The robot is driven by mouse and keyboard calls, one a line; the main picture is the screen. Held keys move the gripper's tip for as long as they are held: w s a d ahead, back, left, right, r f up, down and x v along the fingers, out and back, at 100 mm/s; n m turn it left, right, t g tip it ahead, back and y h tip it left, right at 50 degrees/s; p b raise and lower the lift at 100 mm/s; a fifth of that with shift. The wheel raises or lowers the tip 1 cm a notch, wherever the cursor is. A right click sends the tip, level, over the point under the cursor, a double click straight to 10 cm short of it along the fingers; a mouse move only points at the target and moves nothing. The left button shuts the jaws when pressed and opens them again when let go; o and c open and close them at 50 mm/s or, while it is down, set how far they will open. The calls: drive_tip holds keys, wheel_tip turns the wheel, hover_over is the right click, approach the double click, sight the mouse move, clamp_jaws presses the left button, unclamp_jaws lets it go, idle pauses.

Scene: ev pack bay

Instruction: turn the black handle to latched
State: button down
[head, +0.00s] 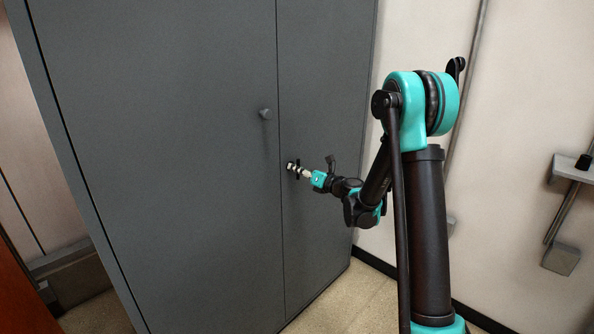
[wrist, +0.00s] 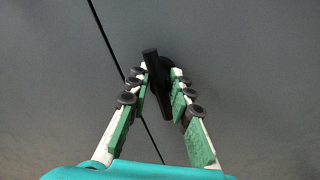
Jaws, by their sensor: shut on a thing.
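The black handle (wrist: 155,75) is a short bar on a round black base on the grey cabinet door. In the wrist view it runs nearly upright, its top leaning slightly left, roughly along the door seam. My gripper (wrist: 159,76) has one green-padded finger on each side of the bar and is shut on it. In the head view my gripper (head: 295,169) reaches the cabinet front just right of the seam. There the handle is small and mostly hidden by the fingers.
The tall grey cabinet (head: 170,150) has a round grey knob (head: 265,113) left of the seam, up and left of my gripper. A pale wall with pipes and a bracket (head: 572,170) stands at the right. Bare floor (head: 345,300) shows below.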

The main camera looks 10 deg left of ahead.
drive_tip(key=shift+m, duration=0.5)
drive_tip(key=c, duration=1.3)
unclamp_jaws()
drive_tip(key=shift+c, duration=0.2)
drive_tip(key=v, duration=1.2)
drive_tip(key=shift+s, duration=0.15)
